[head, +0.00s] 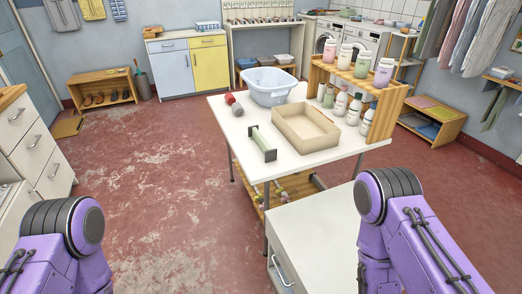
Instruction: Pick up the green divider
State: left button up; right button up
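A pale green panel with dark end pieces (262,142), which looks like the green divider, stands on the near left part of the white table (290,165). It is just left of an open beige box (305,127) and seems apart from it. The box looks empty. My two purple arms show at the lower left and lower right. Neither gripper is in view, and nothing is seen touching the divider.
A pale blue basin (268,86) and red and grey rolls (233,104) are at the table's back left. A wooden rack of bottles (357,85) stands at the right. A white cabinet (312,232) stands in front of the table. Red floor lies open at left.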

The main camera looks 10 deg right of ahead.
aim_at(271, 154)
jog(key=u, duration=0.9)
jog(key=i, duration=3.15)
jog(key=z, duration=2.8)
